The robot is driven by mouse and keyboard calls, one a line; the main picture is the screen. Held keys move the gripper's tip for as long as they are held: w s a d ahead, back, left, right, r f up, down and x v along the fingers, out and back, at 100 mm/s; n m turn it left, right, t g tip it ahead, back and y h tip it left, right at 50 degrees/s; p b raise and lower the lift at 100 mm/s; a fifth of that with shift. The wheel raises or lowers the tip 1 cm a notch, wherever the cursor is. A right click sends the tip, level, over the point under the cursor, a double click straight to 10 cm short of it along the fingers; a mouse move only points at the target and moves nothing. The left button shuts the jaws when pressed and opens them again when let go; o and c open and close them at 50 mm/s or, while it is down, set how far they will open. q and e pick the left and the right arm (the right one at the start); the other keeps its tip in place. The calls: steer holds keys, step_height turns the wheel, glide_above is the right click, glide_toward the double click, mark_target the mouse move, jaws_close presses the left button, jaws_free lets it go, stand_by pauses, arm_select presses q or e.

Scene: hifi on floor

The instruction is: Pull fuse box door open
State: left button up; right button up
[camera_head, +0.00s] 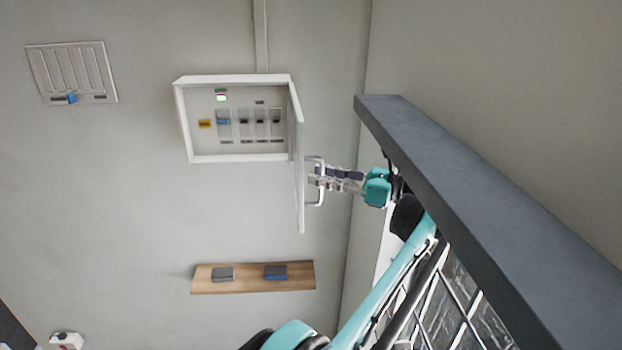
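The white fuse box (183,122) is on the grey wall, with a row of switches and a small green light inside. Its door (298,190) stands open, swung out from the box's right side and seen nearly edge-on. A pale bar handle (320,201) is on the door's right face. The view does not show clearly whether the fingers are closed on the bar. My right gripper is not in view.
A wooden shelf (253,290) with two small dark items is below the box. A vent panel (72,74) is at upper left.

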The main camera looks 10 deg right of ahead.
arm_select(q)
steer(key=shift+w+d+f, duration=0.1)
steer(key=shift+w+f, duration=0.05)
stand_by(0.3)
steer(key=s+d, duration=0.3)
steer(key=d, duration=0.1)
steer(key=shift+s+r, duration=0.2)
steer(key=shift+s, duration=0.15)
